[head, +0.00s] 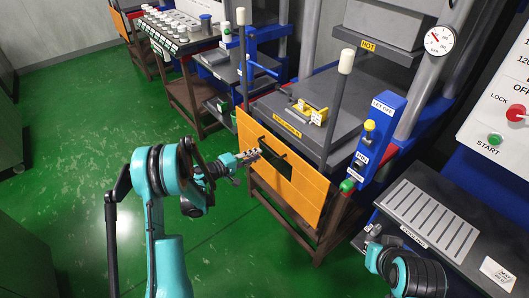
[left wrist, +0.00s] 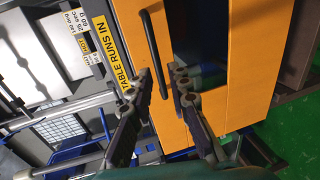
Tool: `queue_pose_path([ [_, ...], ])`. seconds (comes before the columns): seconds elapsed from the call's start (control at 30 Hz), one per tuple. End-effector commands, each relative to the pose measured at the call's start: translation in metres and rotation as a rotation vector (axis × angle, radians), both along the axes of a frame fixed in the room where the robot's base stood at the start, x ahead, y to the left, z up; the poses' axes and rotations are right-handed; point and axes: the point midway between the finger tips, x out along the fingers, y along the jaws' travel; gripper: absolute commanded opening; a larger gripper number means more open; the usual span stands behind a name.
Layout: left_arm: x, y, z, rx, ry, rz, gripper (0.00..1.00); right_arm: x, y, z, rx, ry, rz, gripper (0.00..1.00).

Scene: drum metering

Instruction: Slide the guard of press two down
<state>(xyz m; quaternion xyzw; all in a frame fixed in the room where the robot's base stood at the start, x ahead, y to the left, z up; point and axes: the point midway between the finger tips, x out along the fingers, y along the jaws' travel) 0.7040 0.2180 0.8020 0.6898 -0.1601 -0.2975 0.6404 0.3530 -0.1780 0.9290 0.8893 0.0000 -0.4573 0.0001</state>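The orange guard (head: 275,165) hangs across the front of the nearest press, with its top edge near table height and a dark window in it. No number for this press is readable. A black bar handle (left wrist: 155,50) stands on the guard beside the window in the left wrist view. My left gripper (head: 249,157) is in front of the guard near the handle. In the left wrist view the left gripper (left wrist: 161,75) has its fingers apart, with the handle between or just beyond the tips; contact cannot be told.
A blue control post (head: 375,140) with a green knob stands right of the guard. A dark slotted bench (head: 430,215) lies below the right control panel. Two white-topped posts flank the press table (head: 310,110). Green floor is clear at left.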

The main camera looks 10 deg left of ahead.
Motion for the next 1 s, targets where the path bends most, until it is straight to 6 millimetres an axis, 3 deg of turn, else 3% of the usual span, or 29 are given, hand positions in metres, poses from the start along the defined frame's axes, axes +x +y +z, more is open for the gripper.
queue_pose_path([
  [0.1,-0.018,0.015,0.005,0.0,0.0,0.002,0.18,0.0,0.0,0.0,0.0,0.0,0.0,0.0],
  [0.3,-0.034,0.027,0.009,-0.001,0.001,-0.001,0.18,0.0,0.0,0.0,0.0,0.0,0.0,0.0],
  [0.83,-0.037,0.028,0.01,0.0,0.001,-0.001,0.18,0.0,0.0,0.0,0.0,0.0,0.0,0.0],
  [1.0,-0.04,0.017,0.023,0.05,0.018,-0.016,0.18,0.0,0.0,0.0,0.0,0.0,0.0,0.0],
])
